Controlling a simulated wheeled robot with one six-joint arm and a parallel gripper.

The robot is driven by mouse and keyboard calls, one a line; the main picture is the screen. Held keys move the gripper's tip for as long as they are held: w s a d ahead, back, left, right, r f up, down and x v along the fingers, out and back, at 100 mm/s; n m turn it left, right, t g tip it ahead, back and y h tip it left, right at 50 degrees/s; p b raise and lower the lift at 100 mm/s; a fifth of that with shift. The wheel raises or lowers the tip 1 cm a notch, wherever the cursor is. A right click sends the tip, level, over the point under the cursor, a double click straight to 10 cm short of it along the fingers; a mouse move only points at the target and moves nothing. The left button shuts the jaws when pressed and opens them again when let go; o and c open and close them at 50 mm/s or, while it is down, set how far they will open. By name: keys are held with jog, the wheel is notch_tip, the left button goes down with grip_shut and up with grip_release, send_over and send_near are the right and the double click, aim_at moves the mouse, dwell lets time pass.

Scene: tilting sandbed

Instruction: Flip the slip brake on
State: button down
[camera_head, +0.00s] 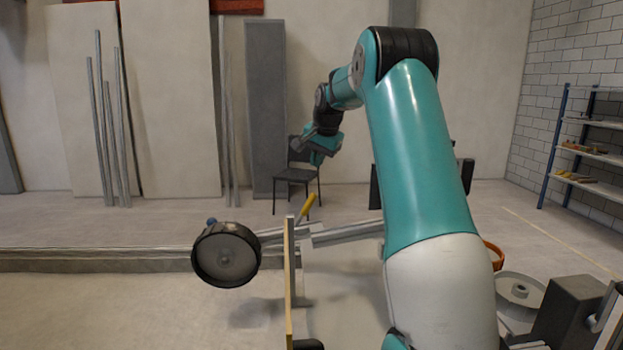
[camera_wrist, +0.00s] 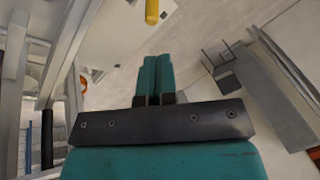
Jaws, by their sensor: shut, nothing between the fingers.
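A yellow lever handle (camera_head: 307,206), which looks like the slip brake, sticks up at a slant by the grey bar behind the upright board. Its yellow end (camera_wrist: 152,10) also shows at the top edge of the wrist view, where most of it is cut off. My gripper (camera_head: 318,158) is above the handle in the head view, apart from it. In the wrist view the teal fingers (camera_wrist: 155,60) are together and empty, with the yellow end beyond their tips. I cannot tell the brake's setting.
A dark-rimmed wheel (camera_head: 226,254) sits at the left end of the grey bar (camera_head: 345,232). A thin upright board (camera_head: 289,285) stands in front of the bar. A chair (camera_head: 296,173) stands behind. Grey machine parts (camera_head: 570,310) and an orange ring (camera_head: 494,254) are at right.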

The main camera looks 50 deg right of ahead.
jog(key=w+a+f+n+g+h+p, duration=0.1)
jog(key=w+a+n+p, duration=0.15)
jog(key=w, duration=0.25)
jog(key=n+g+h+p, duration=0.25)
jog(key=n+p, duration=0.25)
jog(key=p, duration=0.3)
send_over(304, 211)
jog(key=w+a, duration=0.1)
jog(key=a, duration=0.1)
notch_tip(304, 211, down, 10)
jog(key=shift+s+d+f+h+p, duration=0.2)
jog(key=shift+d+f+h+p, duration=0.15)
jog(key=shift+d+f, duration=0.3)
jog(key=shift+f, duration=0.1)
